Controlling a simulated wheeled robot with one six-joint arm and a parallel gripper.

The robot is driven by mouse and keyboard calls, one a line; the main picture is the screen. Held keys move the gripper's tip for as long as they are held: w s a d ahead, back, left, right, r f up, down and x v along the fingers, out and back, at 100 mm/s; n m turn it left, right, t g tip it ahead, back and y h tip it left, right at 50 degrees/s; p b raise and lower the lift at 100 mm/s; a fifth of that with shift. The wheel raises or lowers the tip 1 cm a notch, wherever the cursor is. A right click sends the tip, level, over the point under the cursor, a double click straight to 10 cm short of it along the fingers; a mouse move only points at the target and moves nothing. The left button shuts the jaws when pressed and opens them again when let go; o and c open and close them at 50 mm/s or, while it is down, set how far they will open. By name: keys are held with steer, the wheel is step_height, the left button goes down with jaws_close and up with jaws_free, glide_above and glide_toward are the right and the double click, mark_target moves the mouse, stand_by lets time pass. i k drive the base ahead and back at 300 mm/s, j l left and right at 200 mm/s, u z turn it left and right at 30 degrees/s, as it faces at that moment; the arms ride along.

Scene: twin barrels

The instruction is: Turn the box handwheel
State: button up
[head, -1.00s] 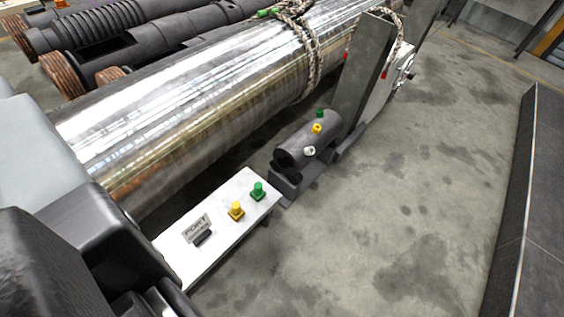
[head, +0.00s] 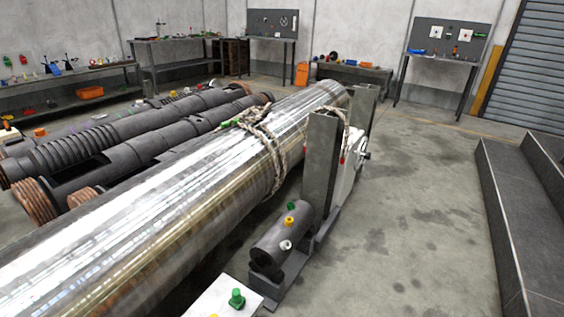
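A small handwheel (head: 363,155) shows on the right side of a white box (head: 347,172). The box is fixed beside a grey upright post (head: 320,168), which hides part of it. The box is far from the camera, and its details are too small to tell. My gripper is not in view, so where it is relative to the handwheel does not show.
A long shiny barrel (head: 180,210) with rope (head: 268,150) around it lies left of the posts. A dark cylinder (head: 283,245) with coloured knobs and a white panel (head: 215,300) stand in front. Dark steps (head: 520,230) rise at right. The floor (head: 420,230) between is clear.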

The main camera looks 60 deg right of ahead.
mark_target(362, 154)
steer(key=z, duration=2.35)
steer(key=i, duration=2.8)
